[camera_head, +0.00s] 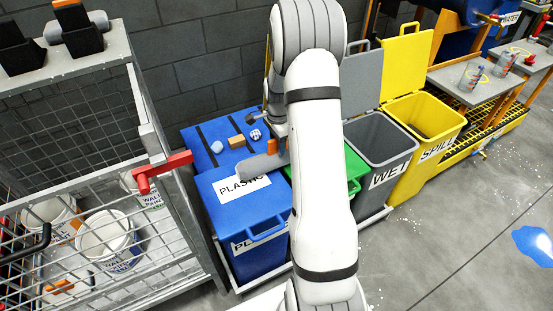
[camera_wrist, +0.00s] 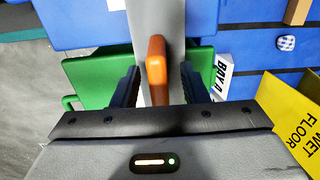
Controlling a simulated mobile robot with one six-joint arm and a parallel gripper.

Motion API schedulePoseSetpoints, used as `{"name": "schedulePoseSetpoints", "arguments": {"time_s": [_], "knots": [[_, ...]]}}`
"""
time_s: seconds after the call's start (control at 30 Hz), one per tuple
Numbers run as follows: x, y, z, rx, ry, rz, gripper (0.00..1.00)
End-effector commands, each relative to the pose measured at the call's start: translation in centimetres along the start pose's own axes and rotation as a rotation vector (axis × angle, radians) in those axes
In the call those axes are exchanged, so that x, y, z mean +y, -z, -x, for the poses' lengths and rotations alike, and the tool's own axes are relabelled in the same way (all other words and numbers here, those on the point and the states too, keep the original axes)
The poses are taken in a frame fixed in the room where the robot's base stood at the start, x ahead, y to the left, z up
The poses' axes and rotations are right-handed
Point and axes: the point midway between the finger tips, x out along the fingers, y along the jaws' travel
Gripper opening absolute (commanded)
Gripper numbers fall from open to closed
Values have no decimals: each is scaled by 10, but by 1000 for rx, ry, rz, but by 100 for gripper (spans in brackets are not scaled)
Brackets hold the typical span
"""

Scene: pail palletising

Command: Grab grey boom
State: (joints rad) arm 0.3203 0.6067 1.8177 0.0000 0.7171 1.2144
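The grey boom (camera_head: 256,165) lies across the lid of the blue PLASTIC bin (camera_head: 262,255), with its right end hidden behind my arm. An orange handle (camera_head: 271,146) stands up from it. In the wrist view the grey boom (camera_wrist: 165,18) runs down from the top edge, and its orange handle (camera_wrist: 156,68) is between my fingers. My gripper (camera_wrist: 160,80) is open, with one dark finger on each side of the handle and a visible gap on both sides. My gripper is mostly hidden by my arm in the head view.
The green bin (camera_wrist: 92,85) is below the fingers. A blue shelf behind holds a small box (camera_head: 237,141) and a patterned ball (camera_head: 255,134). A yellow wet floor sign (camera_wrist: 290,112) is close on the right. A wire cage (camera_head: 75,160) with pails stands left.

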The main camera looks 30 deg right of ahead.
Motion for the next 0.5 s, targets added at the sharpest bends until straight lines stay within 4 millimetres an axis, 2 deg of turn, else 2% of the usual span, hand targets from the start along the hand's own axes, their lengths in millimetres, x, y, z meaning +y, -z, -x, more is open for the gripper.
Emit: {"name": "schedulePoseSetpoints", "arguments": {"time_s": [0.13,0.5], "knots": [[0,0,1,0,0,0,40],[0,1,1,0,0,-1,10]]}}
